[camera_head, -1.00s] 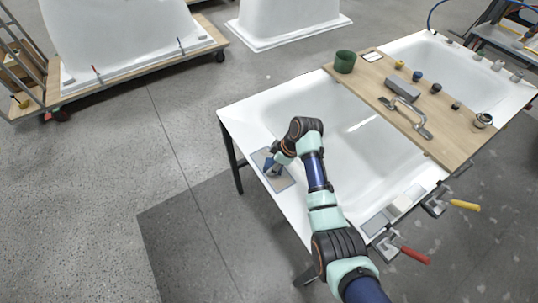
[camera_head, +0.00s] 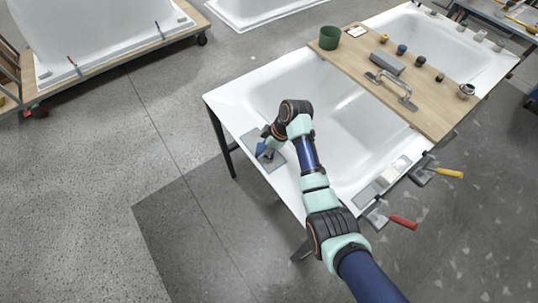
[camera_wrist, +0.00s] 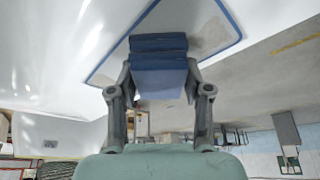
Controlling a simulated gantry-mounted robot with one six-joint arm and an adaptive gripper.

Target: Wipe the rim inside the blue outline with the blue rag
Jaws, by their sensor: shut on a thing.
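The blue rag (camera_wrist: 158,68) is held between the fingers of my gripper (camera_wrist: 159,95) in the wrist view, folded into a pad. It lies against or very close to the white tub rim inside the blue outline (camera_wrist: 93,76); exact contact cannot be told. A greyish-brown smear (camera_wrist: 212,32) shows on the rim beside the rag, within the outline. In the head view my gripper (camera_head: 265,150) is over the outlined patch (camera_head: 276,162) on the left rim of the near bathtub shell (camera_head: 228,108). My wrist hides part of the patch.
A red-handled clamp (camera_head: 403,222) and a yellow-handled clamp (camera_head: 449,173) grip the right edge.

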